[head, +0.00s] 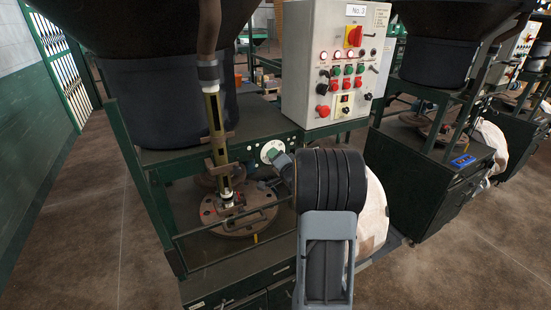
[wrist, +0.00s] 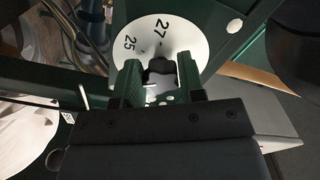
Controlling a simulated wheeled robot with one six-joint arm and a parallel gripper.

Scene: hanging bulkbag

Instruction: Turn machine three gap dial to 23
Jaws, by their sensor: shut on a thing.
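The gap dial is a white round plate (head: 270,150) on the green frame below the control box marked No. 3. In the wrist view the dial plate (wrist: 190,38) shows the numbers 27 and 25, with 25 to the left. Its dark knob (wrist: 159,72) sits between the two fingers of my gripper (wrist: 161,82), which is shut on it. In the head view my wrist and arm cover the lower right of the dial. The other numbers are hidden or out of view, and I cannot tell the reading.
The grey control box (head: 335,65) with buttons stands above the dial. A vertical brass-coloured tube (head: 216,128) and a round metal plate (head: 240,218) are left of my arm. A white sack (head: 374,215) hangs behind my arm. Open floor (head: 95,235) lies at left.

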